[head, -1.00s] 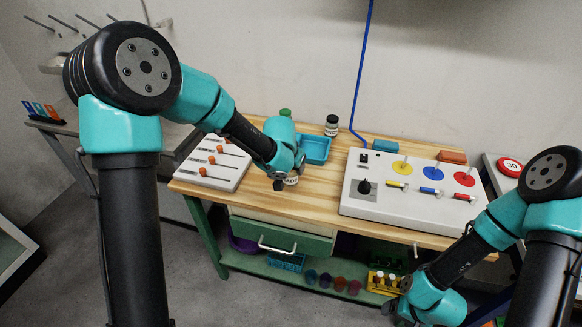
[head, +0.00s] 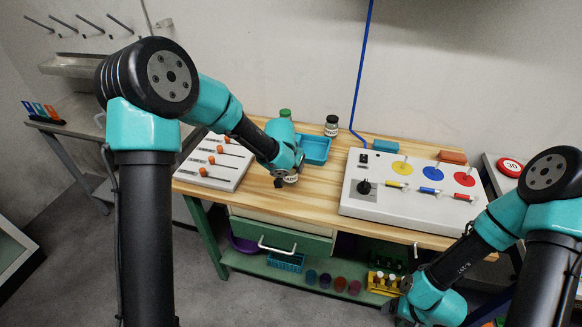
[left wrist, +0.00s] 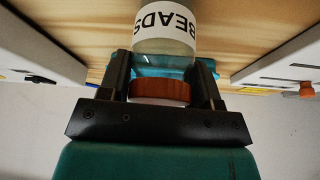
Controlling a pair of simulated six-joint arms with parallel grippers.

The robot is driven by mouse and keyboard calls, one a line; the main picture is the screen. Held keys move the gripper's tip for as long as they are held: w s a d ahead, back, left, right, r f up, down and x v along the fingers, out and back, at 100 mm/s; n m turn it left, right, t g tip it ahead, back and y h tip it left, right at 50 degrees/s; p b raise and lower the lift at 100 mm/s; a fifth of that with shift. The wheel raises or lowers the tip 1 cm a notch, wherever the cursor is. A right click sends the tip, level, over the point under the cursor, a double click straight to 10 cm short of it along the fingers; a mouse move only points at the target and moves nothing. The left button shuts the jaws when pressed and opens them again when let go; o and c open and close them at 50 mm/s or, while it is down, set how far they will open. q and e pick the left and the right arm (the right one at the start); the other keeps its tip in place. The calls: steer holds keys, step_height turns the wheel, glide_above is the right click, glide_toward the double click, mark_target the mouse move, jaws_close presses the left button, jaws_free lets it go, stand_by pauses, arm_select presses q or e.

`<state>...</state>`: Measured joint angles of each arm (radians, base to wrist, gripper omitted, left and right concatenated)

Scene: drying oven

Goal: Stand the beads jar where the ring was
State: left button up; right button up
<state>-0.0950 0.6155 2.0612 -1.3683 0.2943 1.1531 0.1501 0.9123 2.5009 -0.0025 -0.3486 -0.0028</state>
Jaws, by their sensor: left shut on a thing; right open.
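The beads jar (left wrist: 166,35) is a clear jar with a white BEADS label and an orange-brown lid (left wrist: 160,93). In the left wrist view my left gripper (left wrist: 165,75) has one finger on each side of it, shut on it near the lid. In the head view the left gripper (head: 284,178) is low over the wooden table, left of its middle, and hides most of the jar. Whether the jar touches the table is unclear. My right gripper (head: 401,310) is open at the bottom, below the table's front edge. I cannot make out a ring.
A white board with orange knobs (head: 214,160) lies left of the jar. A blue tray (head: 315,148), a dark-lidded jar (head: 332,125) and a green-topped item (head: 285,114) are behind. A white panel with coloured discs (head: 410,190) is to the right. Bare wood (head: 318,190) lies between.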

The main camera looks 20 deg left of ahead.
arm_select(q)
steer(key=shift+f, duration=0.55)
steer(key=shift+f, duration=0.1)
steer(key=o, duration=1)
steer(key=shift+c, duration=0.2)
steer(key=shift+s+r, duration=0.1)
steer(key=shift+r, duration=0.35)
steer(key=v, duration=1.1)
steer(key=shift+r, duration=0.2)
steer(key=shift+s+a, duration=0.1)
